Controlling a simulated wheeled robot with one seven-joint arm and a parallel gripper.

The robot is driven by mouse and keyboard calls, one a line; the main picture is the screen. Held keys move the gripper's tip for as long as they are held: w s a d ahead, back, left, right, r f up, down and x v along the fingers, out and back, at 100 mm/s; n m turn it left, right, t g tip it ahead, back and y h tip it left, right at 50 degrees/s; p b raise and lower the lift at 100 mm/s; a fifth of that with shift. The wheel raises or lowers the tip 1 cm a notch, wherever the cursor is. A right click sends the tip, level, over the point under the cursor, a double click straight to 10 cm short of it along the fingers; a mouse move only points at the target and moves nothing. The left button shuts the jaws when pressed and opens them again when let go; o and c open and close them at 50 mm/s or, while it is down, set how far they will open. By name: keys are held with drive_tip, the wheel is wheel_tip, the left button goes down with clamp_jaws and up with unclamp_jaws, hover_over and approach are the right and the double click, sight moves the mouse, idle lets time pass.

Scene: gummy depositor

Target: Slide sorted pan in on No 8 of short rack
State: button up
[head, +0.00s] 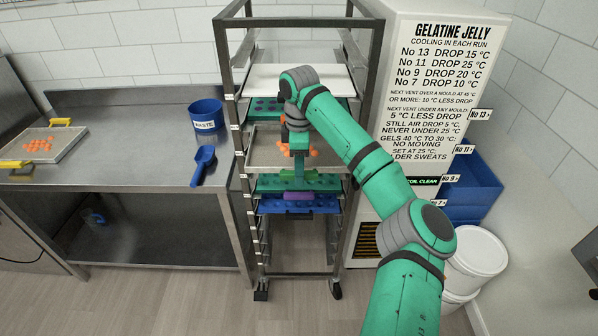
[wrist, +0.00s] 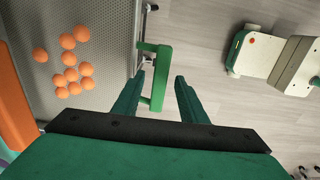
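A perforated metal pan (head: 262,151) with orange gummies sits partway up the short rack (head: 236,100). The same pan (wrist: 105,40) fills the left of the wrist view, with several orange balls on it. A green handle (wrist: 158,78) stands at its front edge. My gripper (wrist: 160,80) is open, with one finger on each side of the handle's line; I cannot tell whether either finger touches it. In the head view my gripper (head: 298,172) hangs at the front of the pan and hides part of it. The No 8 mark is not readable.
Below the pan are a green mould (head: 270,184) and a blue mould (head: 272,206); a white tray (head: 270,80) is above. A second pan (head: 70,148) with orange gummies and yellow handles lies on the left bench, near a blue waste tub (head: 206,110) and scoop (head: 203,160).

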wheel_tip(320, 180, up, 10)
idle(0.4)
